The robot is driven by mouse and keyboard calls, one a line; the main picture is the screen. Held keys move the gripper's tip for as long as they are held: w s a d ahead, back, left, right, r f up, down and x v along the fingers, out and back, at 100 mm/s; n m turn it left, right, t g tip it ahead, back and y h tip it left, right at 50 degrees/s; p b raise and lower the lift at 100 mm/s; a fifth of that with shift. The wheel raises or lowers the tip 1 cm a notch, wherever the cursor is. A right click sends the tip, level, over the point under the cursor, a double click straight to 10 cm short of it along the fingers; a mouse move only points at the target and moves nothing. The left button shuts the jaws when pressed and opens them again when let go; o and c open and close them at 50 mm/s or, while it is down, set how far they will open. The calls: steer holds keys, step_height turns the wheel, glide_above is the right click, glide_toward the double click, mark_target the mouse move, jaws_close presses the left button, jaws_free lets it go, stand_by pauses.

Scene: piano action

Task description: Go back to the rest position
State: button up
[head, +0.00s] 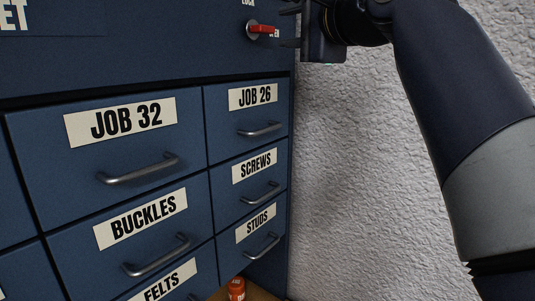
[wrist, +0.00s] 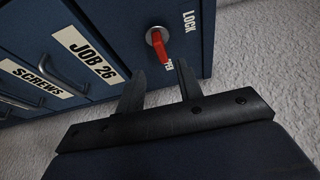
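My gripper (head: 289,27) is at the top of the head view, just right of a red lock lever (head: 262,29) on the blue cabinet (head: 160,60). In the wrist view, the two fingers of my gripper (wrist: 160,68) stand apart with nothing between them. The red lever (wrist: 161,46) shows beyond the fingertips, on a round metal lock, and appears clear of them. The word LOCK is printed beside it; another label is partly hidden by a finger.
Drawers with metal handles, such as the JOB 26 drawer (head: 270,112) and the JOB 32 drawer (head: 60,165), are below the lock and look shut. A rough white wall (head: 350,180) is on the right. A small orange object (head: 236,289) stands at the bottom.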

mark_target(269, 30)
steer(key=p+x, duration=0.1)
steer(key=x, duration=0.2)
steer(key=p+x, duration=0.1)
steer(key=x, duration=0.2)
steer(key=shift+w+a+r, duration=0.15)
steer(key=shift+r, duration=0.05)
steer(key=shift+f+n, duration=0.15)
steer(key=shift+n, duration=0.15)
steer(key=shift+s+n+t, duration=0.3)
steer(key=shift+n+t, duration=0.1)
steer(key=shift+n, duration=0.1)
steer(key=shift+w+n+y, duration=0.2)
steer(key=shift+n+y, duration=0.1)
steer(key=shift+n, duration=0.2)
steer(key=shift+s+n+t+y, duration=0.1)
steer(key=shift+n+t+y, duration=0.3)
steer(key=shift+n, duration=0.7)
steer(key=shift+r+n+b, duration=0.25)
steer(key=shift+n+b, duration=0.05)
steer(key=shift+n, duration=0.2)
